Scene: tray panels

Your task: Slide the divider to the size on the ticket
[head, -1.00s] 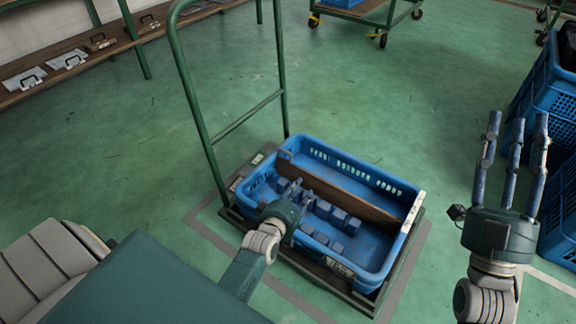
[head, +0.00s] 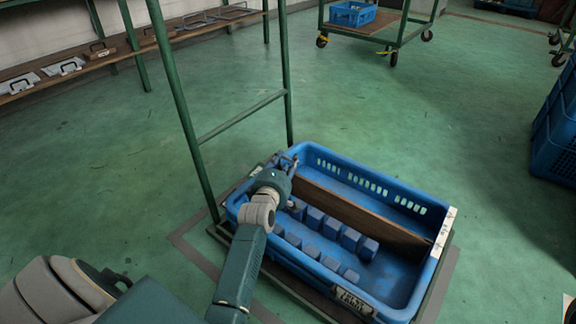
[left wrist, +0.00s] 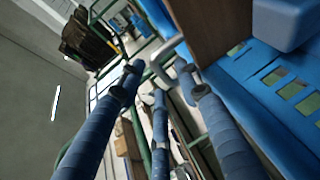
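The brown divider (head: 350,213) stands upright lengthwise in the blue tray (head: 420,290). It also shows at the top of the left wrist view (left wrist: 212,30). Blue blocks (head: 330,228) lie on its near side; the far side looks empty. My left gripper (head: 284,162) is over the tray's left end, by the divider's left end, which it partly hides. In the left wrist view its fingers (left wrist: 160,80) are spread, with a pale curved bar between or beyond them; contact is unclear. A label (head: 353,300) on the front wall is unreadable. My right gripper is out of view.
The tray rests on a cart with a green upright frame (head: 240,115) at its left end. A white strip with marks (head: 443,232) is on the tray's right rim. Blue crates (head: 556,140) stand at the right. A bench (head: 110,58) and another cart (head: 385,30) are behind.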

